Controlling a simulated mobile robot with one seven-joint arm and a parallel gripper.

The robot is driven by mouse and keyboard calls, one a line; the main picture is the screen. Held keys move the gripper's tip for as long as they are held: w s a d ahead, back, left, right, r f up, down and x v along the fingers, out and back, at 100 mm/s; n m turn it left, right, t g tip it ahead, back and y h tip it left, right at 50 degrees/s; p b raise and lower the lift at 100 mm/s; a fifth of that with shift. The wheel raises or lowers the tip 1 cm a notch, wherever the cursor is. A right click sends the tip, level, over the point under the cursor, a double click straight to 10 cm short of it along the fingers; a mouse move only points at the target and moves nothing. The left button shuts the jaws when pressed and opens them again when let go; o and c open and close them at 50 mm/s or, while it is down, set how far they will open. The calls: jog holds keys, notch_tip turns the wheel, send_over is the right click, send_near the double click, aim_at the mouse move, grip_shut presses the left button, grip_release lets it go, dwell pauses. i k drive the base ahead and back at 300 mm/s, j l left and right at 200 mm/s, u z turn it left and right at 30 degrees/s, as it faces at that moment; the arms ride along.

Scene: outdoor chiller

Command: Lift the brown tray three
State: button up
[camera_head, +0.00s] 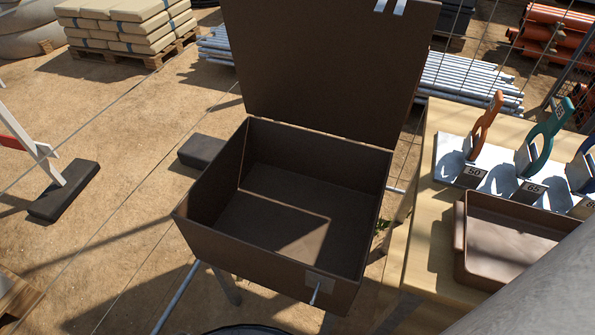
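A brown tray (464,268) with low walls lies on the light wooden table at the right. Its floor looks empty where it shows, and its right part is hidden behind a large grey shape in the lower right corner. A larger dark brown open box (262,262) stands on legs left of the table, with its lid (325,65) raised at the back. The box looks empty. My gripper is not in view, so its hold on anything does not show.
On the wooden table (432,240), a pale rack (450,160) behind the tray holds orange, teal and blue ring-handled tools with number tags, including 50 and 65. Pipes, a wire fence and stacked bags (130,30) stand behind. Sandy ground at the left is mostly open.

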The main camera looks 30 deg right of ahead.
aim_at(493, 239)
jog(key=k+l+z, duration=0.1)
jog(key=z, duration=0.3)
jog(key=k+l+z, duration=0.15)
jog(key=z, duration=0.25)
jog(key=k+l+z, duration=0.15)
jog(key=z, duration=0.25)
jog(key=l+z, duration=0.25)
jog(key=z, duration=0.15)
jog(key=k+l, duration=0.05)
